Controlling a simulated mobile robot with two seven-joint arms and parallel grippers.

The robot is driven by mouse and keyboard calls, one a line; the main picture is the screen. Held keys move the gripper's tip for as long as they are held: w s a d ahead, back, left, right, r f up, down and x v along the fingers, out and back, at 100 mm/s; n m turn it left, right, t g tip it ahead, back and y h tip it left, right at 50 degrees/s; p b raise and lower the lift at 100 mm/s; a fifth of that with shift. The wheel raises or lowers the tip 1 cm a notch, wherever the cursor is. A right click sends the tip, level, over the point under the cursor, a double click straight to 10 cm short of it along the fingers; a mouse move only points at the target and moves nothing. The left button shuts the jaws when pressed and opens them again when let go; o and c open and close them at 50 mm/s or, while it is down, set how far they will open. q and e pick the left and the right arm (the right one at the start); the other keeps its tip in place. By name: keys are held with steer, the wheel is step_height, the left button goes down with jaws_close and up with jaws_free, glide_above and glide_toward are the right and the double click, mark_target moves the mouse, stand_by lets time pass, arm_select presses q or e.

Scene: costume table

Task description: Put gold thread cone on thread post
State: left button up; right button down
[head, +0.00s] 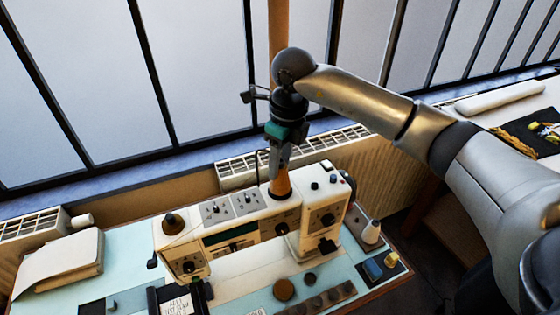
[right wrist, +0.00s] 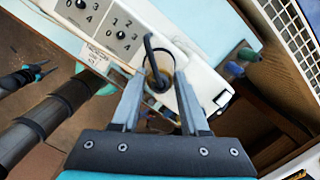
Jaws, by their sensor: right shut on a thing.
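The gold thread cone (head: 281,181) is upright over the top of the white sewing machine (head: 255,218), right of its middle. My right gripper (head: 279,160) comes down from above and is shut on the cone's upper part. In the right wrist view, the cone (right wrist: 153,78) shows between the fingertips (right wrist: 157,88), partly covered by a dark curved loop. The thread post cannot be made out; whether the cone is around it or only above it cannot be told.
A dark olive cone (head: 173,223) stands on the machine's left end. A white cone (head: 371,232) and a blue spool (head: 373,270) are at the right. A pale folded cloth (head: 60,262) lies at the left. The window and radiator are close behind the machine.

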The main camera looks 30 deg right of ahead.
mark_target(287, 180)
steer(key=shift+c, duration=1.7)
jaws_free()
step_height(287, 180, up, 15)
steer(key=s, duration=0.1)
steer(key=shift+s+d, duration=0.3)
steer(key=shift+d, duration=0.15)
